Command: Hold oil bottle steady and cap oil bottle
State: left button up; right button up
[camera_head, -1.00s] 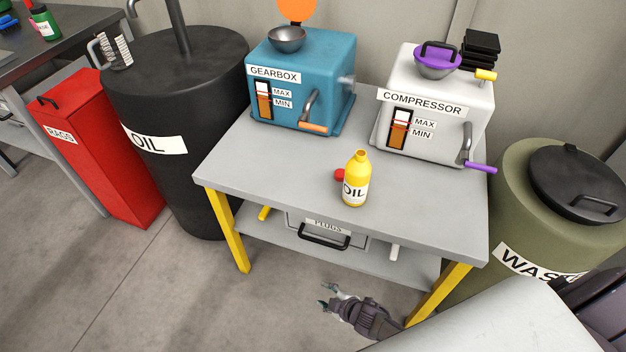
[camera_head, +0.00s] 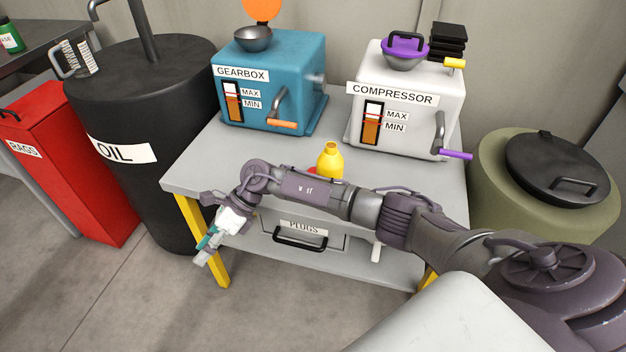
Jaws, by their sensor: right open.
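The yellow oil bottle (camera_head: 330,158) stands upright on the grey table, its neck open on top. Its lower part and label are hidden behind my right arm. A bit of the red cap (camera_head: 312,170) shows just left of the bottle, on the table and mostly hidden by the same arm. My right gripper (camera_head: 208,232) is open and empty. It is at the table's front left corner, left of the bottle and apart from it, and points down and left. My left gripper is not in view.
The grey table (camera_head: 197,160) carries the blue gearbox (camera_head: 268,85) and white compressor (camera_head: 405,100) behind the bottle. A plugs drawer (camera_head: 300,240) sits below. A black oil drum (camera_head: 135,180) stands left, a green waste bin (camera_head: 490,195) right.

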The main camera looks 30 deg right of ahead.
jog(key=w+d+r+n+h+b, duration=0.1)
jog(key=d+r+n+h, duration=0.1)
jog(key=d, duration=0.4)
jog(key=w+d+r+n+t+h+b, duration=0.1)
jog(key=d+r+n+h, duration=0.2)
jog(key=d+h, duration=0.4)
jog(key=w+d+r+n+t+h+b, duration=0.1)
jog(key=d+r+n+h, duration=0.2)
jog(key=d, duration=0.4)
jog(key=shift+w+d+n+h+b, duration=0.25)
jog(key=shift+w+n+h+b, duration=0.15)
jog(key=shift+n+h, duration=0.4)
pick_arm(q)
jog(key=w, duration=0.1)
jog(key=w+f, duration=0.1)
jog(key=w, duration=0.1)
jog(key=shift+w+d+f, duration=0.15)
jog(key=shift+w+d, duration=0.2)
pick_arm(e)
jog(key=d+r+h, duration=0.3)
jog(key=d+r, duration=0.2)
jog(key=shift+w+t, duration=0.2)
jog(key=shift+t, duration=0.2)
